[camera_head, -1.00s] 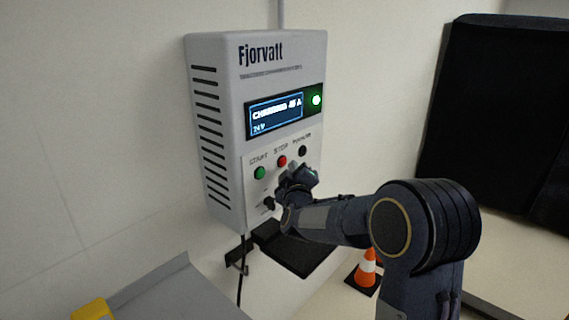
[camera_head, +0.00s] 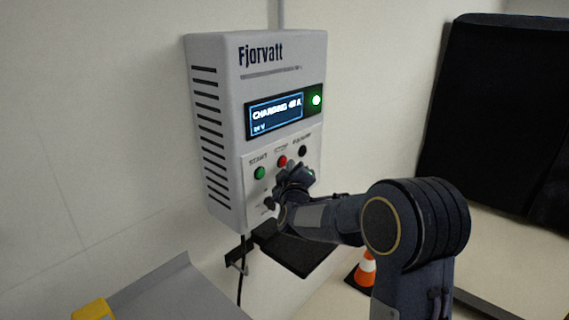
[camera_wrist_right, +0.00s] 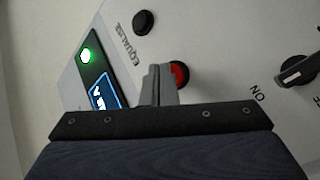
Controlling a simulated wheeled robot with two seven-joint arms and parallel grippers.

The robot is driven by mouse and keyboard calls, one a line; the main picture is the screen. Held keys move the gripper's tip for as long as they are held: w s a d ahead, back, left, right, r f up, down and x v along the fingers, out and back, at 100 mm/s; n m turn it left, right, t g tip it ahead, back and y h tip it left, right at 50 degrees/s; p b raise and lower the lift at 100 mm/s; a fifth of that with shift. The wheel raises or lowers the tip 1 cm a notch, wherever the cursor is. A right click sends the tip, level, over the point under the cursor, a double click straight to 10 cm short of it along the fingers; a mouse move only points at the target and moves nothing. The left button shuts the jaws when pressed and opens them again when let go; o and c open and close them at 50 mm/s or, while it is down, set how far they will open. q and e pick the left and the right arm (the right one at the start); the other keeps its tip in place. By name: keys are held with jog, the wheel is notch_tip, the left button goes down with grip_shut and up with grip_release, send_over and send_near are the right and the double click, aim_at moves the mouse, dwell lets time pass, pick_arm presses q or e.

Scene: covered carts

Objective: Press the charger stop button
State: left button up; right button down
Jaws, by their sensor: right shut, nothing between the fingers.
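The charger (camera_head: 285,60) is a grey wall box marked Fjorvatt. Its display (camera_head: 275,115) reads CHARGING, and a green lamp (camera_head: 316,100) is lit beside it. The red stop button (camera_head: 281,161) sits between the green start button (camera_head: 260,173) and a black button (camera_head: 302,151). My right gripper (camera_head: 288,170) is shut and empty, its fingertips just below the stop button in the head view. In the right wrist view the fingers (camera_wrist_right: 158,85) partly cover the red stop button (camera_wrist_right: 180,75). I cannot tell whether they touch it. My left gripper is not in view.
A black rotary knob (camera_wrist_right: 298,71) is on the panel, near ON. A black shelf (camera_head: 300,255) juts out under the charger, and a cable (camera_head: 240,275) hangs below. An orange cone (camera_head: 366,268) stands on the floor. A dark covered cart (camera_head: 500,110) is at the right.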

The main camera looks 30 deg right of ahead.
jog(key=shift+w+a, duration=0.15)
jog(key=shift+w, duration=0.25)
dwell(0.3)
jog(key=shift+s, duration=0.1)
jog(key=shift+s+d, duration=0.3)
jog(key=shift+s, duration=0.4)
jog(key=s, duration=0.1)
jog(key=s+d, duration=0.1)
jog(key=s, duration=0.1)
jog(key=s+d+b, duration=0.1)
jog(key=shift+s, duration=0.35)
dwell(0.8)
